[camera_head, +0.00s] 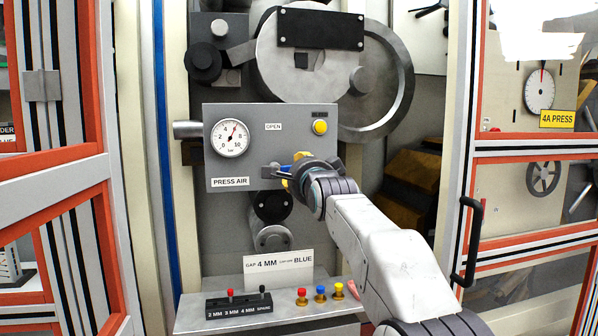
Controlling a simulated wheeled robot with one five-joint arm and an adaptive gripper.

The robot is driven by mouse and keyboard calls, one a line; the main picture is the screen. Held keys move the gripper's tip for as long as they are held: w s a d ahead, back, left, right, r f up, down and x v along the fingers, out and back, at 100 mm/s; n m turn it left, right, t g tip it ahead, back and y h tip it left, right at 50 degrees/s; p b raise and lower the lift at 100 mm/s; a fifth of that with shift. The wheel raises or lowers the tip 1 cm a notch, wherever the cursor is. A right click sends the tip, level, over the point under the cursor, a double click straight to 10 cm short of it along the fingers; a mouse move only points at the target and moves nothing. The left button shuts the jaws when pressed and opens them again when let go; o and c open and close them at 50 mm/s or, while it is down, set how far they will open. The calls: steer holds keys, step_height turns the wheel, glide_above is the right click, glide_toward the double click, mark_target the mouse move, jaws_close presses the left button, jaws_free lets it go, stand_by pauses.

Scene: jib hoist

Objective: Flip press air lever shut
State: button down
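The grey press air panel (257,122) fills the middle of the view, with a "PRESS AIR" label at its lower left and an "OPEN" label near its top. A small blue piece (285,168), apparently part of the air lever, shows at the panel's lower middle, beside a dark grey fitting (268,172). My gripper (290,172) is right at it, reaching in from the lower right. It hides most of the lever, so the lever's angle is unclear. I cannot tell whether the fingers are closed on it. The pressure gauge (230,138) needle points up and slightly right.
A yellow knob (320,127) is on the panel's upper right. Below, a shelf (250,312) carries a dark pin block (238,306), several coloured knobs and a gap sign (278,266). Orange-edged doors (70,185) stand open at both sides; the right one has a black handle (469,243).

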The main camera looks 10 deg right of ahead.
steer(key=shift+f, duration=0.1)
stand_by(0.5)
steer(key=c, duration=1)
jaws_free()
steer(key=shift+s, duration=0.15)
steer(key=shift+s+a, duration=0.1)
steer(key=shift+s, duration=5.75)
steer(key=s+f+n+g+p, duration=0.3)
steer(key=s+f+n+g, duration=0.2)
steer(key=s+f, duration=0.4)
steer(key=s+f+n+g+p, duration=0.3)
steer(key=s+f+n, duration=0.4)
steer(key=s, duration=0.6)
steer(key=s+f+n+g+p, duration=0.3)
steer(key=s+f+n+g, duration=0.3)
steer(key=s+f, duration=0.5)
steer(key=shift+a+f+g, duration=0.25)
steer(key=shift+f+g, duration=0.05)
steer(key=shift+f, duration=0.1)
